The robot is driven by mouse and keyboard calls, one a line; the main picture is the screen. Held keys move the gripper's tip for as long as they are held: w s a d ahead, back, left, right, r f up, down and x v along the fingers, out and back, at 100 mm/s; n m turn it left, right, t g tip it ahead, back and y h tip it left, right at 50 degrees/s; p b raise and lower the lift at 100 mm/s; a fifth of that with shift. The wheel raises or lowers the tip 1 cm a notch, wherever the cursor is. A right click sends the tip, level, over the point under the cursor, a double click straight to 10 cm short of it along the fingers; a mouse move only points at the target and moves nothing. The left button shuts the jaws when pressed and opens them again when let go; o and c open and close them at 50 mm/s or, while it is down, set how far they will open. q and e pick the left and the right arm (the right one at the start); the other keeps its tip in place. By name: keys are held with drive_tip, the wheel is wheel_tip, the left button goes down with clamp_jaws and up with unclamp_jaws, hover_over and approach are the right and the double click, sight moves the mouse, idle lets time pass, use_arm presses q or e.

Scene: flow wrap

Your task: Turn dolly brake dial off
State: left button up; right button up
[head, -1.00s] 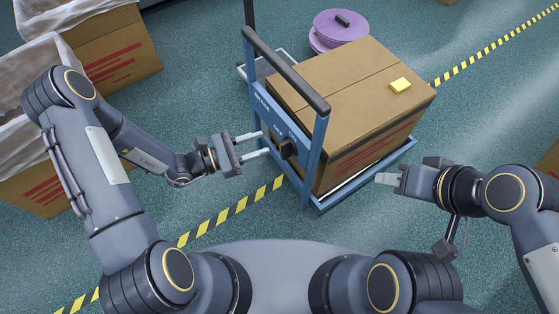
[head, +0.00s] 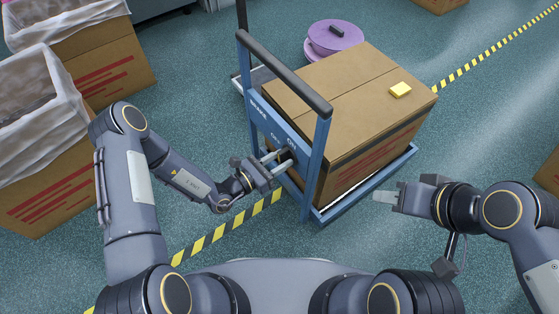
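The blue dolly (head: 316,165) stands in the middle with a black push handle and a panel lettered BRAKE, with ON labels. The dark brake dial (head: 288,155) on the panel is mostly hidden by my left gripper's fingers, so its setting cannot be read. My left gripper (head: 286,158) is at the dial, its two pale fingers apart, one on each side of it. Whether they touch the dial I cannot tell. My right gripper (head: 376,196) is right of the dolly, clear of it; its fingers are seen side-on.
A large cardboard box (head: 350,110) with a yellow block (head: 400,90) fills the dolly. Lined cartons (head: 48,185) stand at the left. A purple reel (head: 335,36) lies behind the dolly. Yellow-black floor tape (head: 215,235) runs under the dolly. Floor at the right is mostly free.

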use_arm(q)
drive_tip(key=shift+c, duration=0.3)
clamp_jaws()
drive_tip(key=shift+n, duration=0.3)
drive_tip(key=n+p, duration=0.2)
drive_tip(key=n, duration=0.2)
drive_tip(key=shift+w+n, duration=0.1)
drive_tip(key=shift+n, duration=0.2)
drive_tip(key=n+p, duration=0.1)
drive_tip(key=n, duration=0.4)
drive_tip(key=shift+a+f+p, duration=0.1)
drive_tip(key=shift+p, duration=0.3)
drive_tip(key=n, duration=0.5)
drive_tip(key=shift+f+n, duration=0.1)
drive_tip(key=shift+n, duration=0.3)
